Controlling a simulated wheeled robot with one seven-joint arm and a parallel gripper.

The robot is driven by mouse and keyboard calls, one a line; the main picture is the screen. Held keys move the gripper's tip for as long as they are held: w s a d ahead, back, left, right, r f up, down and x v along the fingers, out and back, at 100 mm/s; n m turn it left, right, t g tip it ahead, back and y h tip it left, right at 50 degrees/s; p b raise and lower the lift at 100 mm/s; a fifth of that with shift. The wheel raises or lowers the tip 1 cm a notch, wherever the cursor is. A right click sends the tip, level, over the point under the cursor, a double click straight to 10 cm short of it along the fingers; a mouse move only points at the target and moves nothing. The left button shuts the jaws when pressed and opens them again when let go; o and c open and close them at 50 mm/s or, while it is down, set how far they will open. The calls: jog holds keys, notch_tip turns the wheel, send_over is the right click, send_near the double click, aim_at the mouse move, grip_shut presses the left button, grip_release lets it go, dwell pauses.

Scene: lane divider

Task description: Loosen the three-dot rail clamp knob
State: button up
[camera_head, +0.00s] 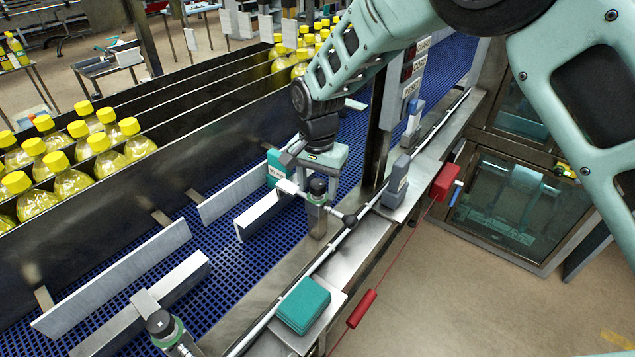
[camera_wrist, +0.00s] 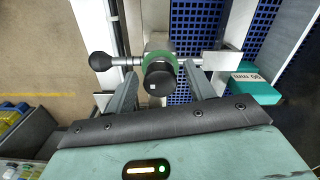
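A rail clamp with a black knob (camera_head: 318,187) and a green collar stands at the conveyor's near rail, right under my gripper. In the wrist view the knob (camera_wrist: 160,82) shows a small pale mark on its face; I cannot make out dots. My gripper (camera_wrist: 161,76) is open, with one finger on each side of the knob and visible gaps between. In the head view its fingers are mostly hidden below the teal gripper body. A second clamp knob (camera_head: 160,323) stands at the bottom left; its dots cannot be read.
A ball-ended handle (camera_head: 349,220) sticks out beside the clamp. A labelled teal block (camera_wrist: 255,86) is close by on the other side. Guide plates (camera_head: 115,280) stand on the blue belt. A grey sensor box (camera_head: 396,182), red pull-cord box (camera_head: 445,182) and teal box (camera_head: 303,305) line the near edge.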

jog(key=c, duration=0.8)
jog(key=shift+n, duration=0.4)
jog(key=n+b, duration=0.2)
jog(key=n, duration=0.1)
jog(key=shift+f+n, duration=0.1)
jog(key=shift+n, duration=0.3)
jog(key=n+b, duration=0.1)
jog(key=n, duration=0.3)
jog(key=shift+n+b, duration=0.3)
jog(key=shift+b, duration=0.05)
jog(key=n, duration=0.4)
jog(key=shift+n+b, duration=0.3)
jog(key=shift+b, duration=0.1)
jog(key=n, duration=0.4)
jog(key=shift+d+n, duration=0.1)
jog(key=shift+n, duration=0.2)
